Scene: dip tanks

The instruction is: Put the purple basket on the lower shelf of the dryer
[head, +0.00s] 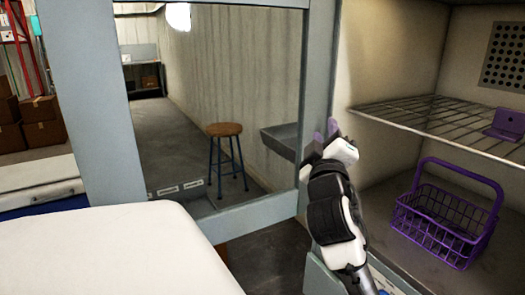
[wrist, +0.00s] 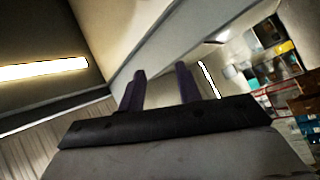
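The purple basket (head: 440,222) is a wire basket with its handle raised. It stands upright inside the dryer (head: 395,62), on the solid lower surface (head: 395,262) beneath the wire shelf (head: 420,115). My gripper (head: 325,135) is left of the basket and apart from it, in front of the dryer's left edge, pointing upward. In the wrist view its two purple fingers (wrist: 160,85) stand apart with nothing between them, so it is open and empty.
A purple block-like piece (head: 507,122) sits on the wire shelf at the right. A grey frame post (head: 318,60) rises beside my gripper. A stool (head: 226,150) and cardboard boxes (head: 40,120) stand farther back. A white surface (head: 110,250) fills the lower left.

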